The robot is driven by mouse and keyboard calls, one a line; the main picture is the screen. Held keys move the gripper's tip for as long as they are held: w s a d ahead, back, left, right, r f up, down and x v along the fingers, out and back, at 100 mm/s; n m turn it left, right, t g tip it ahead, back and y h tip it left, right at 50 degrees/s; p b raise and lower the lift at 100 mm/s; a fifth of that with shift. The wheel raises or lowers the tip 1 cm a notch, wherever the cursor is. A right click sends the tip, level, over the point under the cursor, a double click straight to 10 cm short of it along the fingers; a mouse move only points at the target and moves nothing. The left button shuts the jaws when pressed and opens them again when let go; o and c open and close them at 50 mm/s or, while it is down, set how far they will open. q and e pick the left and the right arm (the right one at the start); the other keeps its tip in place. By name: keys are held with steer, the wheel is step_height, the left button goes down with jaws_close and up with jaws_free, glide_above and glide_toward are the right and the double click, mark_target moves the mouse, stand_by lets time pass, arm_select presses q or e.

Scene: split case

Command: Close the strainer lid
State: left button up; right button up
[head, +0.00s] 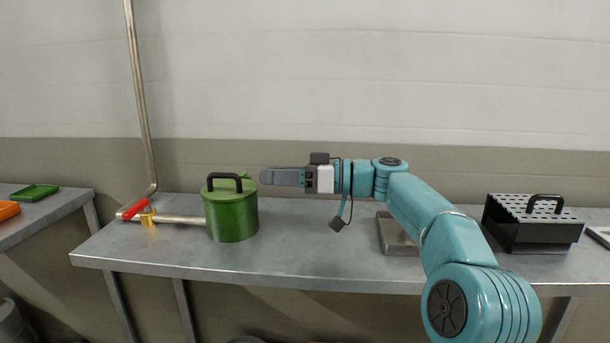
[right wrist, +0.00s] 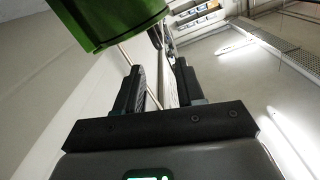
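The green strainer (head: 231,217) is a cylindrical pot at the left part of the table, joined to a metal pipe. Its green lid (head: 214,187) with a black arched handle is on top; I cannot tell whether it is fully closed. My right gripper (head: 266,176) points left, level with the lid and just right of it, apparently not touching. In the right wrist view its fingers (right wrist: 158,70) are apart with nothing between them, and a green part of the strainer (right wrist: 112,18) is at upper left. My left gripper is out of view.
A pipe with a red-handled valve (head: 136,209) runs left of the strainer. A black perforated box (head: 520,236) with a handle stands at the right of the metal table (head: 300,251).

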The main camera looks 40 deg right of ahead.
steer(key=v, duration=0.6)
steer(key=shift+p, duration=0.3)
